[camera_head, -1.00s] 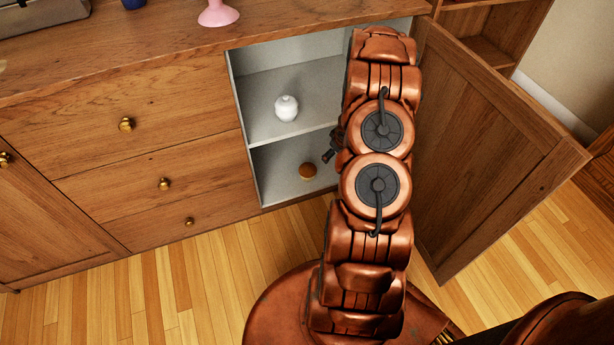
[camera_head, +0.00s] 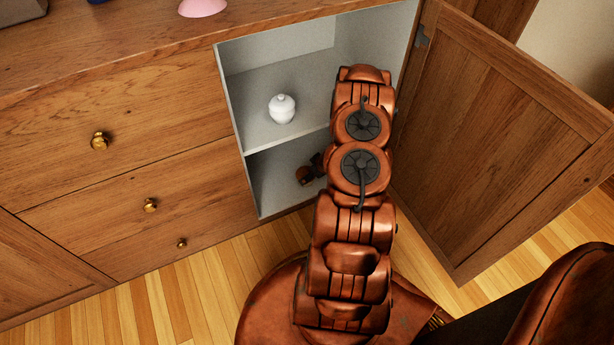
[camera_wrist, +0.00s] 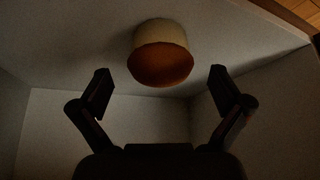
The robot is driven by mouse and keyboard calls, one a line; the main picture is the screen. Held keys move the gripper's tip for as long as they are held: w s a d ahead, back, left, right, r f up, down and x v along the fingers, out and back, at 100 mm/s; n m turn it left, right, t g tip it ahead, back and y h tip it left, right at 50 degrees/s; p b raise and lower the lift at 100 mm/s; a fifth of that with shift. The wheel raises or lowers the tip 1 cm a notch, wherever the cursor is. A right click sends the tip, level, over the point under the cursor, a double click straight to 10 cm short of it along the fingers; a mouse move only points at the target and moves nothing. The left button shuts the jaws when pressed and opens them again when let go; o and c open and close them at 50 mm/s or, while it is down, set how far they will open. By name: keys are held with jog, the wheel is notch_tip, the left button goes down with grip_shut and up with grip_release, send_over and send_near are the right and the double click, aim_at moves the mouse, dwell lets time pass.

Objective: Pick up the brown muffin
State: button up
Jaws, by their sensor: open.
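The brown muffin (camera_wrist: 161,55) has a brown top and a pale, cream-coloured side. In the wrist view it is at the upper middle, a little above the gap between the fingertips. My gripper (camera_wrist: 162,88) is open and empty, with one finger on each side of that gap; neither seems to touch the muffin. In the head view my gripper (camera_head: 318,165) is inside the lower compartment of the cabinet, right by the muffin (camera_head: 302,177), and partly hides it.
A white lidded jar (camera_head: 282,109) stands on the shelf (camera_head: 262,135) above. The open cabinet door (camera_head: 500,140) is to the right of my arm. Closed drawers (camera_head: 110,140) are to the left. The compartment's side wall is close by in the wrist view.

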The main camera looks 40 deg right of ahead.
jog(key=b+x, duration=0.1)
jog(key=x, duration=0.3)
jog(key=shift+a+f+b, duration=0.1)
jog(key=shift+f+b, duration=0.15)
jog(key=shift+b, duration=0.15)
jog(key=shift+r, duration=0.1)
jog(key=c, duration=1.1)
